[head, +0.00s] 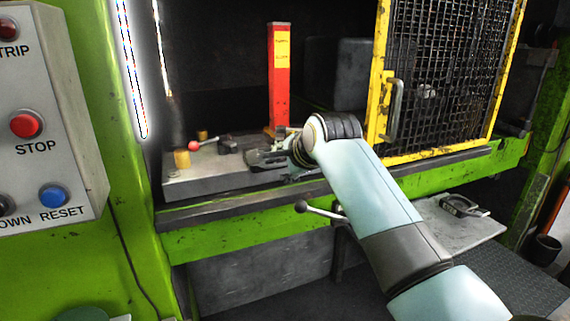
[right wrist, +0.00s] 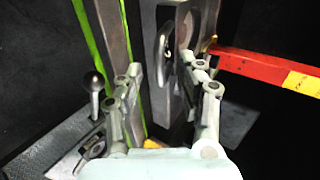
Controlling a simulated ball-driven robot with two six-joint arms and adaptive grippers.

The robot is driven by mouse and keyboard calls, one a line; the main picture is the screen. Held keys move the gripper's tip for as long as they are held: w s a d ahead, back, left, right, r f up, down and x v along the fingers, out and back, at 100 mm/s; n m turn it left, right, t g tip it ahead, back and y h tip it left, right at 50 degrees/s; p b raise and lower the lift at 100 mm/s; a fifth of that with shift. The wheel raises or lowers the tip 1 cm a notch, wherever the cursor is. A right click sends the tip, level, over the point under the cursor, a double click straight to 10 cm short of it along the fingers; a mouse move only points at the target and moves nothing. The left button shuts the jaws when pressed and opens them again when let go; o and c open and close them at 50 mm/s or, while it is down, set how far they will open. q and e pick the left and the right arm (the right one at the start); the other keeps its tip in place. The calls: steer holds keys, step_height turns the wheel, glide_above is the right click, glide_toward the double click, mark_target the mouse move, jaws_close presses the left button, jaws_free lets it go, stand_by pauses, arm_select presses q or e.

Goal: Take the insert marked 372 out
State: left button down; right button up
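I cannot read the number 372 on anything in either view, so I cannot tell for sure which piece is the insert. My right gripper (head: 264,158) is over the grey press bed (head: 205,178), seen side-on in the head view. In the right wrist view the right gripper (right wrist: 163,70) has its fingers spread, with a gap between them. A grey metal block with a loop-shaped handle (right wrist: 164,46) lies beyond the fingertips, roughly in line with the gap. I see no clear contact. My left gripper is in neither view.
A red post (head: 279,85) with a yellow label stands behind my gripper. A yellow-framed mesh guard (head: 440,80) is to the right. A red-knobbed lever (head: 195,146) sits on the bed's left. A grey shelf (head: 425,222) below carries a dark handled piece (head: 462,206).

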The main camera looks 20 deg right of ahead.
steer(key=v, duration=1.2)
